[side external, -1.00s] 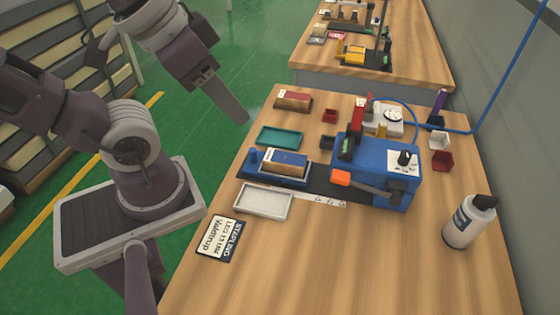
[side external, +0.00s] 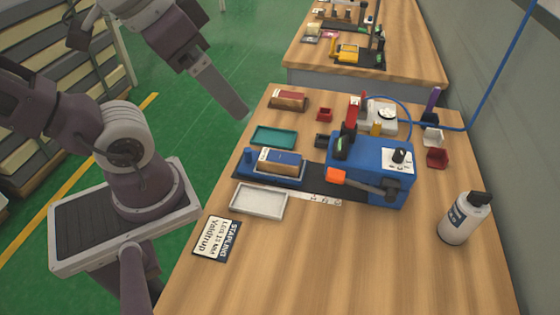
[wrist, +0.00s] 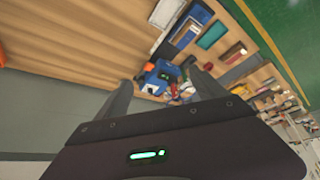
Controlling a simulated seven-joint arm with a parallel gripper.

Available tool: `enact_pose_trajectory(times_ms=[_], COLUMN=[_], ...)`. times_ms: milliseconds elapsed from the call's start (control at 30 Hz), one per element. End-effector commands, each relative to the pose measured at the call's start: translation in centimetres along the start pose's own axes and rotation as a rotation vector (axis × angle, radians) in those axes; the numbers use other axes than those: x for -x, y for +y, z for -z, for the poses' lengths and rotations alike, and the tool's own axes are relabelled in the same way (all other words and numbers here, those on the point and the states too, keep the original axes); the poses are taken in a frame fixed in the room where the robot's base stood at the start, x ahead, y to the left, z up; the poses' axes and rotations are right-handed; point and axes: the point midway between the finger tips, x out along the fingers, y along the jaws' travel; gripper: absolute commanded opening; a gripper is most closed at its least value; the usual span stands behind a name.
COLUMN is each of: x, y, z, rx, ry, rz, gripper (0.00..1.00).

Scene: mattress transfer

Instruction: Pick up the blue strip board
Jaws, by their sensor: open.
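The blue strip board (side external: 280,160) is a flat blue piece with a pale label at one end. It lies on a brown block in the blue holder (side external: 254,171), left of the blue stapling machine (side external: 378,155). In the wrist view the board (wrist: 186,31) is small, near the top. My gripper (side external: 245,115) is above the table's left edge, up and left of the board and apart from it. In the wrist view its two fingers (wrist: 161,90) are spread with nothing held between them.
A teal tray (side external: 273,137) and a white tray (side external: 259,199) flank the holder. A red-topped block (side external: 288,98) lies behind. Small bins, a white bottle (side external: 465,217) and a blue hose stand to the right.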

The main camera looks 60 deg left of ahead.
Motion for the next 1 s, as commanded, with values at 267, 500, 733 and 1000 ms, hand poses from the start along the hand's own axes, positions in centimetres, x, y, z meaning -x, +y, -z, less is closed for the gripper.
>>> enact_pose_trajectory(times_ms=[267, 500, 733, 1000], x=[1.3, 2.7, 0.3, -4.9], y=[-7.1, -16.4, -18.9, -16.2], z=[9.9, 21.8, 28.9, 21.4], rx=[0.073, -0.017, -0.399, -0.575], ry=[0.244, 0.625, 0.895, 0.789], rz=[0.236, 0.486, 0.331, -0.235], gripper=[0.80, 0.80, 0.80, 0.80])
